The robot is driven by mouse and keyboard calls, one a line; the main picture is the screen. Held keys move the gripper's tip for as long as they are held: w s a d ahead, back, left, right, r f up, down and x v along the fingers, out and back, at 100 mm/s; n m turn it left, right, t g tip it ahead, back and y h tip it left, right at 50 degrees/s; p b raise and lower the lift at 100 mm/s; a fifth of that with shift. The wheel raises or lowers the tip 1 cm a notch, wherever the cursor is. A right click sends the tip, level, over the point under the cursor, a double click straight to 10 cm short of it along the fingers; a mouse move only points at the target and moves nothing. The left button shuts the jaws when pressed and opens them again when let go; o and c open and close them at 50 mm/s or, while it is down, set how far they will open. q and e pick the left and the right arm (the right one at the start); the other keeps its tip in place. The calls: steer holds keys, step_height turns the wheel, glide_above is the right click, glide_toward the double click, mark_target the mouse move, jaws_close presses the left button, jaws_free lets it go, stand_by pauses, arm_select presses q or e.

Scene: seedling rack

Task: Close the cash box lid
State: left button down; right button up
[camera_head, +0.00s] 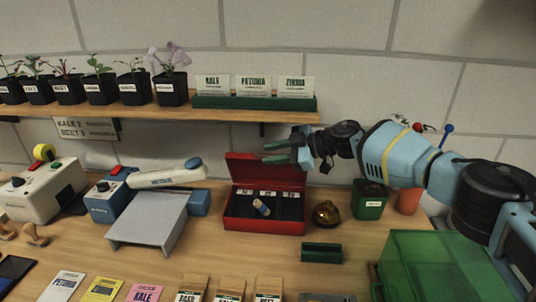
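The red cash box (264,226) stands on the wooden table, near the middle. Its lid (238,170) is open and stands up at the back. Inside are dark compartments with small white labels, and a small blue and tan item (261,207) lies in the middle. My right gripper (271,153) comes in from the right, with its green fingers pointing left at the lid's upper edge. The fingers show a gap between them and hold nothing. I cannot tell whether they touch the lid. My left gripper is not in view.
A brass bell (327,213) and a green pot (369,200) stand right of the box. A grey tray device (150,222) is at left. A shelf (150,111) with potted seedlings hangs above.

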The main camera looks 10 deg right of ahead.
steer(key=shift+w+a+f, duration=0.2)
steer(key=shift+w+a, duration=0.1)
steer(key=shift+a, duration=0.35)
steer(key=shift+c, duration=0.4)
jaws_close()
